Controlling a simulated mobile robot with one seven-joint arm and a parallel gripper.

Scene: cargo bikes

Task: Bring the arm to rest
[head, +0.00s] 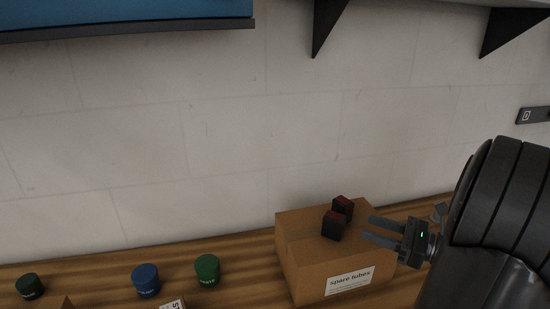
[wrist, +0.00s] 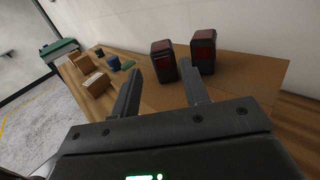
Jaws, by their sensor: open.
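My gripper (head: 377,230) reaches in from the right, just above the cardboard box labelled "spare tubes" (head: 349,283). Its two fingers are apart with nothing between them; they also show in the wrist view (wrist: 160,90). Two dark red-and-black blocks stand on the box top, a nearer one (head: 333,226) and a farther one (head: 343,205). In the wrist view, one block (wrist: 163,62) shows beyond the gap between the fingers and the other (wrist: 203,51) to its right. The fingertips look apart from both blocks.
The box stands on a wooden bench (head: 235,288) against a pale block wall (head: 150,150). A blue tub (head: 146,280), a green tub (head: 207,270) and a dark green tub (head: 30,286) stand to the left. Shelf brackets (head: 326,25) and a blue panel (head: 120,18) are overhead.

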